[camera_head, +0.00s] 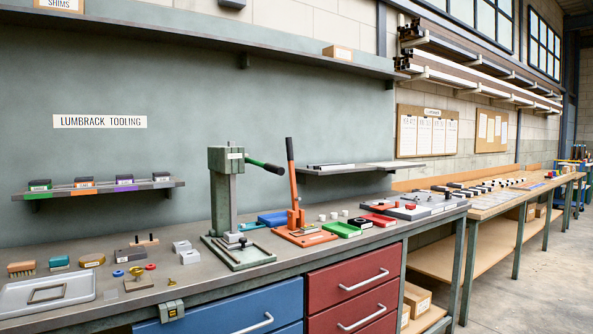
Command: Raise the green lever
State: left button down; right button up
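The green lever (262,164) sticks out to the right from the upper part of a grey-green press (222,190) on the workbench. It slopes slightly down to the right and ends in a black grip (274,169). The press stands on a flat grey-green base plate (240,252). An orange press with an upright orange lever (291,176) stands just right of it. Neither of my grippers shows in this view.
The workbench (190,290) holds a white tray (48,293), a brush (22,268) and small parts on the left. Green (341,230) and red (381,220) trays lie to the right. A shelf (98,188) is on the back wall. Blue and red drawers are below.

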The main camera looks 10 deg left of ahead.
aim_at(278, 169)
jog(key=z, duration=0.4)
jog(key=i, duration=0.95)
jog(key=u, duration=0.8)
jog(key=i, duration=0.7)
jog(key=u, duration=0.65)
